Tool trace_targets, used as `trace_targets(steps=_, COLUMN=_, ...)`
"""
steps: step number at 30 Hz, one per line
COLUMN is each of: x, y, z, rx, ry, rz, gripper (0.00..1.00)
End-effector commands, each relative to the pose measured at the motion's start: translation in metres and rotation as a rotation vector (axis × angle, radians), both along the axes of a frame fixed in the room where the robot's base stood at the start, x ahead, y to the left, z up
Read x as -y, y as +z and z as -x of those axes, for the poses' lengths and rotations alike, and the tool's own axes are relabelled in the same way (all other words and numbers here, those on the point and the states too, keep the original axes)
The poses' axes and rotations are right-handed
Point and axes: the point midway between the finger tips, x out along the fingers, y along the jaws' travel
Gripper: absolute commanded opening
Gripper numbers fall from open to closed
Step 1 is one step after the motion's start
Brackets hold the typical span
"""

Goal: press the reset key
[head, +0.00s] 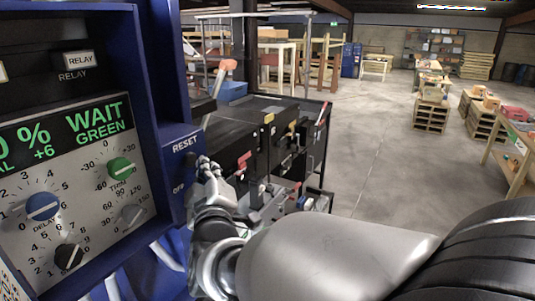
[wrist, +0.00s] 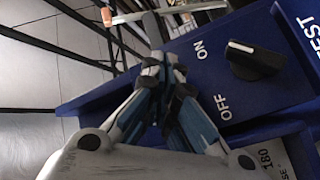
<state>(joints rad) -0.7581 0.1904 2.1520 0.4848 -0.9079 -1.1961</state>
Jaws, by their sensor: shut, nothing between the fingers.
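The blue side box with the RESET label (head: 185,145) is at the left in the head view; an OFF label shows below it. I cannot make out the reset key itself; my gripper may hide it. My gripper (head: 204,164) is at the right edge of this box, just below and right of the label. In the wrist view my gripper (wrist: 160,57) is shut and empty, its fingertips together over the edge of the blue box (wrist: 190,85). Whether they touch it I cannot tell. A black rotary knob (wrist: 253,60) with ON and OFF labels is to their right.
The blue-framed panel (head: 145,60) fills the left of the head view, with a WAIT GREEN display (head: 98,120), several knobs and a RELAY button (head: 79,59). Dark conveyor machinery (head: 265,120) stands behind my gripper. Open floor (head: 375,150) lies to the right.

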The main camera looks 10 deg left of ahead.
Motion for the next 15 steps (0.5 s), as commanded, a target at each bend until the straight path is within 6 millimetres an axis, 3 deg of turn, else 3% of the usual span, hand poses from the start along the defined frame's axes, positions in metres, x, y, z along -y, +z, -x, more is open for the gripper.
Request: trace_targets(steps=15, x=0.042, y=-0.001, z=0.017, rx=0.000, ry=-0.001, rz=-0.001, gripper=0.00)
